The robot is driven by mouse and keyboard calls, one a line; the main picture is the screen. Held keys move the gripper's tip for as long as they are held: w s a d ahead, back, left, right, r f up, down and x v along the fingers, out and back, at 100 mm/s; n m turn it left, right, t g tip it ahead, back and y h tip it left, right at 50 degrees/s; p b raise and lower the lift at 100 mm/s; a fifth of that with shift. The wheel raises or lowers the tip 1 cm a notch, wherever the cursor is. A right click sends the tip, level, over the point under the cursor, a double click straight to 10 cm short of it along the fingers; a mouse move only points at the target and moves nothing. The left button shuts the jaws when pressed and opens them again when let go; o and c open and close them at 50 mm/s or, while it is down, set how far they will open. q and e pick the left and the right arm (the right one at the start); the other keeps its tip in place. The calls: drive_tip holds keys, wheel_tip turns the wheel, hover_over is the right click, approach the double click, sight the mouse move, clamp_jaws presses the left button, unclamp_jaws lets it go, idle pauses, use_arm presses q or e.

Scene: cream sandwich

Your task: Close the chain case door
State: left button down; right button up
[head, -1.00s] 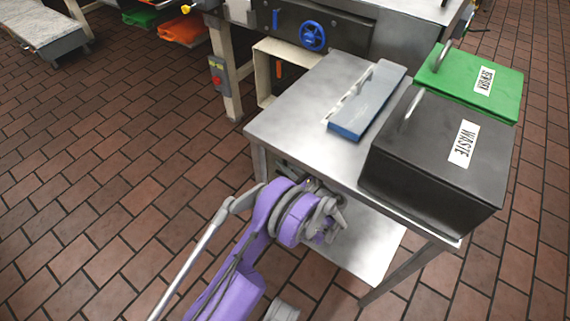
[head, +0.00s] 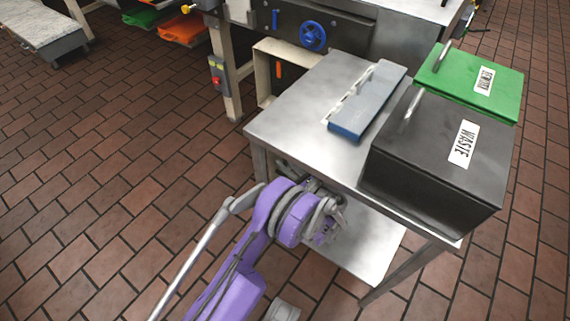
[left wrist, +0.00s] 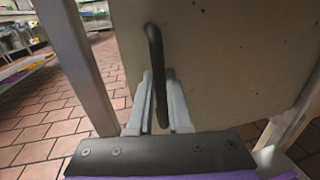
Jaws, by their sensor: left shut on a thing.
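The chain case door is the cream panel (left wrist: 225,60) with dark specks that fills the right of the left wrist view. A black upright bar handle (left wrist: 156,60) stands out from it. My left gripper (left wrist: 160,85) has its two grey fingers shut on the lower part of this handle. In the head view, my left gripper (head: 322,215) is at the steel table's near edge, and its fingertips are hard to make out. A cream open-fronted case (head: 263,75) with an orange part inside stands below the machine. My right gripper is not in view.
The steel table (head: 290,115) is close above my left wrist, with a lower shelf (head: 365,255) beneath. The tiled floor (head: 110,170) at left is clear.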

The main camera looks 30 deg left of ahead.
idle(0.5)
use_arm(q)
drive_tip(key=w+a+m+t+h+b, duration=0.1)
drive_tip(key=w+a+t+b, duration=0.1)
drive_tip(key=a, duration=1.4)
drive_tip(key=shift+w+a+m, duration=0.25)
drive_tip(key=shift+w+m, duration=0.05)
drive_tip(key=shift+w, duration=0.5)
drive_tip(key=c, duration=0.8)
unclamp_jaws()
drive_tip(key=shift+c, duration=0.2)
wheel_tip(320, 180, up, 10)
drive_tip(key=p, duration=0.2)
